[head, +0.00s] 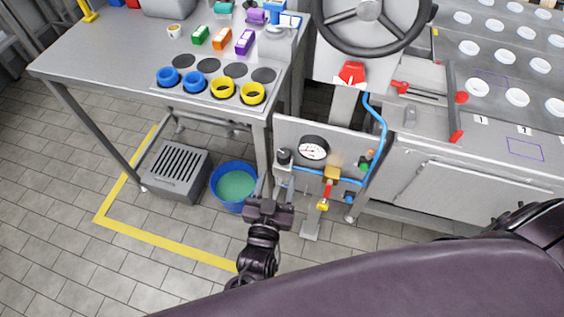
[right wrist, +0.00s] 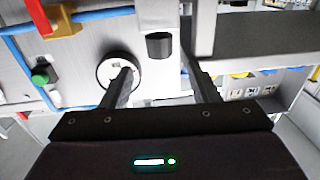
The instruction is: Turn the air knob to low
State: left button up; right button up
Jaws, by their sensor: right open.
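The air knob (head: 284,156) is a small black cylinder at the upper left of a grey air panel (head: 330,135), left of a round white gauge (head: 312,148). In the right wrist view the black knob (right wrist: 159,45) stands out from the panel beside the gauge (right wrist: 118,70). My right gripper (head: 270,183) is open and empty, just below and in front of the knob in the head view. In the right wrist view its fingers (right wrist: 157,62) are spread, with the knob beyond and between the tips. No contact shows. The knob's setting marks cannot be read. My left gripper is not in view.
A steering wheel (head: 368,50) is above.

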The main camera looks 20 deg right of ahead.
aim_at(287, 160)
jog(key=x, duration=0.5)
jog(key=shift+w+d+p, duration=0.1)
jog(key=shift+w+p, duration=0.05)
jog(key=shift+p, duration=0.25)
jog(key=shift+w+d, duration=0.2)
jog(key=shift+w, duration=0.15)
jog(key=shift+c, duration=0.4)
jog(key=c, duration=0.9)
jog(key=shift+s+d+r+n+t+y+p, duration=0.15)
jog(key=shift+n+t+y+p, duration=0.3)
jog(key=shift+n+y+p, duration=0.45)
jog(key=shift+s+d+r+n+t+y+p, duration=0.1)
jog(key=shift+d+n+t+y+p, duration=0.1)
jog(key=shift+n+t+y+p, duration=0.65)
jog(key=y, duration=0.1)
jog(key=n+y, duration=0.1)
jog(key=y+p, duration=0.1)
jog(key=y, duration=0.1)
jog(key=shift+w+d+f+n, duration=0.1)
jog(key=shift+d+n, duration=0.15)
jog(key=shift+d+f+n+y+p, duration=0.1)
jog(key=shift+n+y+p, duration=0.2)
jog(key=shift+n+y, duration=0.55)
jog(key=shift+d+n+y+p, duration=0.1)
jog(key=shift+n+y+p, duration=0.2)
jog(key=shift+y, duration=0.9)
